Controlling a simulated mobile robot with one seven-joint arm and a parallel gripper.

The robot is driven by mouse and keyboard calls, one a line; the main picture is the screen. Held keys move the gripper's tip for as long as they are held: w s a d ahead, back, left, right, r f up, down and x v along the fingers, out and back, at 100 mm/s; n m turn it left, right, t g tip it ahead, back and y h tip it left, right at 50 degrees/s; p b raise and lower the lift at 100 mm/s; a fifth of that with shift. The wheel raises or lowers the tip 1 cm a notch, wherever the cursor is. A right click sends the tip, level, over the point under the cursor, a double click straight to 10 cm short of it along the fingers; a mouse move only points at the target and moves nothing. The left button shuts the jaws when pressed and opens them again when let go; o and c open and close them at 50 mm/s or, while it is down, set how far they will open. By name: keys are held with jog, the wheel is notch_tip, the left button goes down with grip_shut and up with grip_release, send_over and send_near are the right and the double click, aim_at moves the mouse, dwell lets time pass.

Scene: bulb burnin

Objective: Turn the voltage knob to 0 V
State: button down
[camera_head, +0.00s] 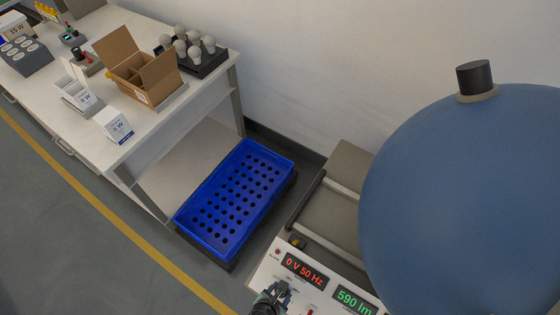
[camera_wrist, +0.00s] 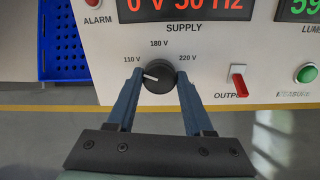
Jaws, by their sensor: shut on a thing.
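The voltage knob (camera_wrist: 160,70) is a round black dial on the white front panel (camera_wrist: 215,60), with 110 V, 180 V and 220 V marked around it. Its white pointer line points left and slightly up, a little below the 110 V label. My gripper (camera_wrist: 159,80) is shut on the knob, one finger on each side. In the head view my gripper (camera_head: 270,297) is at the bottom edge over the panel, and the knob is mostly hidden there. The supply display (camera_head: 304,269) reads 0 V 50 Hz.
A red OUTPUT switch (camera_wrist: 238,85) and a green button (camera_wrist: 306,73) are right of the knob. A large blue sphere (camera_head: 470,200) rises above the apparatus. A blue perforated crate (camera_head: 183,217) is left of it. A workbench (camera_head: 140,150) with boxes and bulbs stands at upper left.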

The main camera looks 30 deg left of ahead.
jog(key=n+p, duration=0.1)
jog(key=n, duration=0.4)
jog(key=shift+w+r+n, duration=0.1)
jog(key=shift+n, duration=0.2)
jog(key=n+p, duration=0.1)
jog(key=n, duration=0.3)
jog(key=shift+n+g, duration=0.3)
jog(key=shift+n, duration=0.1)
jog(key=shift+c, duration=1.5)
grip_release()
